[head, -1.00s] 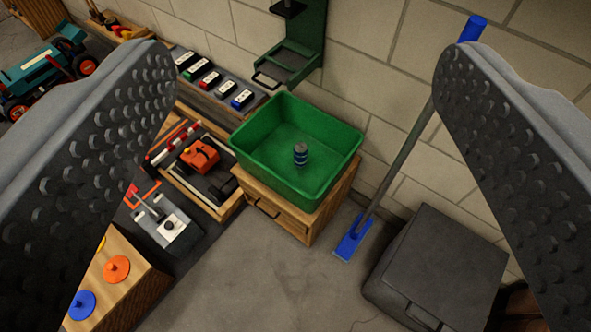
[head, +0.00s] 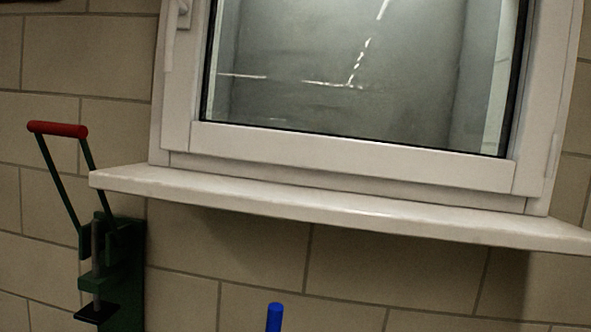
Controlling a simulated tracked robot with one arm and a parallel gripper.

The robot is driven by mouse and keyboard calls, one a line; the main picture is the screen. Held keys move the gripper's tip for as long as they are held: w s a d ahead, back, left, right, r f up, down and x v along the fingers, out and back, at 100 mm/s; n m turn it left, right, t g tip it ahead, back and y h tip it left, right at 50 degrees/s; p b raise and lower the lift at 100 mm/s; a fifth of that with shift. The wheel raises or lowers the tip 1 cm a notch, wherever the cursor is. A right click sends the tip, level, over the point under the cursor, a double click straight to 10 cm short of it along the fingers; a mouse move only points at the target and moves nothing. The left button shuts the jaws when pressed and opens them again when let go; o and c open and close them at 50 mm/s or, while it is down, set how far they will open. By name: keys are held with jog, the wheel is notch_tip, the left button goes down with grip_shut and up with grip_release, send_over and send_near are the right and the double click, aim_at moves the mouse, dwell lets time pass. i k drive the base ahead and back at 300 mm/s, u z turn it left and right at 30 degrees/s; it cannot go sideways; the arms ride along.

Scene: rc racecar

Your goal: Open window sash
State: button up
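The white window sash (head: 350,160) fills the upper middle and right of the head view, tilted slightly in the picture. Its top is cut off by the picture edge. The sash looks flush in its white frame (head: 173,110), with dark glass (head: 330,85) inside. Part of a white handle (head: 183,14) shows at the top left of the sash. A hinge-like piece (head: 552,155) is on the right side of the frame. My gripper is not in view, so its distance from the sash does not show.
A white sill (head: 330,203) juts out under the window. A green wall-mounted press (head: 125,275) with a red-gripped lever (head: 58,130) stands at the left, close to the sill's left end. A blue pole tip (head: 274,317) shows at the bottom. Block wall (head: 250,250) surrounds them.

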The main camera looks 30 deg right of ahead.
aim_at(527, 145)
jog(key=u, duration=0.05)
jog(key=k, duration=0.5)
jog(key=z, duration=0.2)
jog(key=i, duration=0.25)
jog(key=z, duration=0.55)
